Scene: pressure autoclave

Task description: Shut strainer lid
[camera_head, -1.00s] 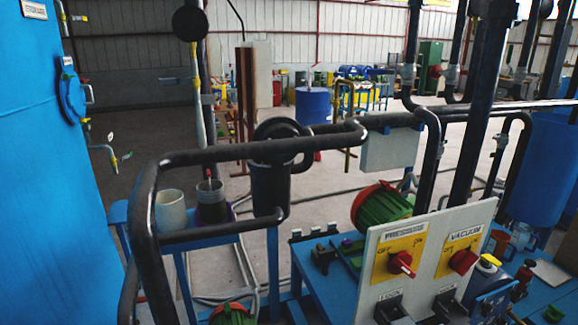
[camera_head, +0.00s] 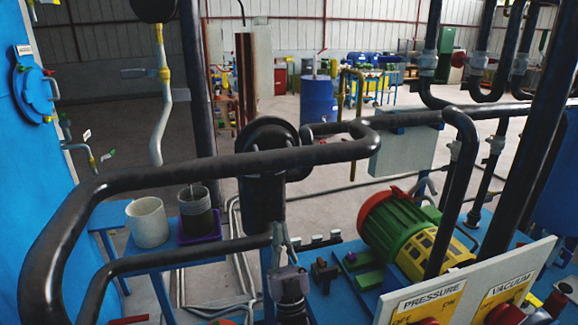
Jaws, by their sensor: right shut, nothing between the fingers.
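The strainer is a dark upright cylinder (camera_head: 262,205) in the middle of the camera_head view. Its round black lid (camera_head: 268,132) shows as a tilted disc above the body, seemingly raised. A thick black pipe crosses in front of it and hides the strainer's mouth and the lid's lower part. My right gripper (camera_head: 279,228) comes up from the bottom with its grey fingers together and empty. It is below the lid, by the right side of the strainer body, overlapping the end of the lower pipe. I cannot tell whether it touches anything. My left gripper is out of view.
The bent black pipe frame (camera_head: 190,165) spans the foreground. A white bucket (camera_head: 148,224) and a dark container (camera_head: 196,215) stand on a blue bench at left. A green and red motor (camera_head: 392,222) and a control panel (camera_head: 470,290) are at right.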

